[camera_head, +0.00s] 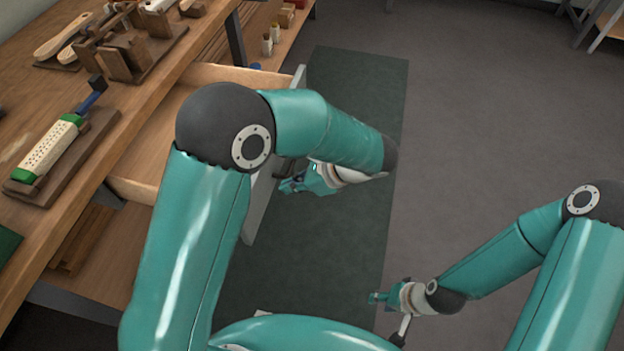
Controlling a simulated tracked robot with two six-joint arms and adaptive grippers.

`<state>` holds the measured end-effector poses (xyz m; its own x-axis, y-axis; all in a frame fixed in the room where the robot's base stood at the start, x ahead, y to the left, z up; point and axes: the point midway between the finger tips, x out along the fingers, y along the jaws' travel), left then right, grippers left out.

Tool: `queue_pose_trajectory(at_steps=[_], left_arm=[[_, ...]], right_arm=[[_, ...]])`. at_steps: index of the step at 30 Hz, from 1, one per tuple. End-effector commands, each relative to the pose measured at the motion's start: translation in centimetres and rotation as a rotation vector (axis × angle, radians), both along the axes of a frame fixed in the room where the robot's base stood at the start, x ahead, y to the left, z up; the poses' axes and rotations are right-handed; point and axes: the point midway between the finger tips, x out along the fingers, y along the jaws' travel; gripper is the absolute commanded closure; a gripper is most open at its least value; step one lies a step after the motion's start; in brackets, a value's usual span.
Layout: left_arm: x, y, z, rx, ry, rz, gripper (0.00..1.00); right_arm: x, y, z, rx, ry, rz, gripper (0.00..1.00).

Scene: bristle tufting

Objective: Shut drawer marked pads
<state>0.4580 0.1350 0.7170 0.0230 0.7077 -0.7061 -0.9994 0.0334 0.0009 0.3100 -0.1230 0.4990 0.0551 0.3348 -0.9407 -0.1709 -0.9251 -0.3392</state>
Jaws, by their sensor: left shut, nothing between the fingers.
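A wooden drawer (150,140) stands open from the long side of the workbench, with its grey front panel (254,215) out over the floor. My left arm covers much of it, and no marking can be read, so I cannot tell whether it is the pads drawer. My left gripper (287,186) is shut and empty, beside the outer face of the front panel; I cannot tell whether it touches. My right gripper (374,297) is over the floor at lower right, away from the drawer, too small to tell open or shut.
The workbench (75,215) holds a green-and-white brush on a wooden board (75,165) and wooden fixtures (125,55). Small bottles (270,40) stand on a shelf beyond the drawer. A dark green mat (350,100) lies on the clear floor at right.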

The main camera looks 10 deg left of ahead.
Motion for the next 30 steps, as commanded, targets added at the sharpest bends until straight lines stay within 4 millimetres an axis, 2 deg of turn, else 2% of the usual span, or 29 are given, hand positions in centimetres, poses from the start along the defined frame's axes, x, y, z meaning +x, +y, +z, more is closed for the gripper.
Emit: queue_pose_trajectory(at_steps=[1,3,9,20,21,30], left_arm=[[0.0,0.8,-0.6,-0.001,0.001,0.003,1.0],[0.0,2.0,-0.3,-0.001,-0.001,0.004,1.0],[0.1,3.9,-0.3,-0.002,-0.001,0.001,1.0],[0.1,4.3,-0.3,-0.001,0.0,0.0,1.0],[0.2,3.2,-0.3,-0.001,-0.001,-0.004,1.0],[0.5,4.7,-0.3,0.0,0.0,-0.02,1.0]], right_arm=[[0.0,0.0,-0.2,0.0,0.0,0.0,0.62],[0.0,0.0,-0.1,0.0,0.0,0.0,0.62],[0.0,0.0,-0.2,0.0,0.0,0.0,0.62],[0.0,0.0,-0.2,0.0,0.0,0.0,0.62],[0.0,0.0,-0.2,0.0,0.0,0.002,0.62],[0.0,0.0,0.0,0.0,0.0,0.0,0.62]])
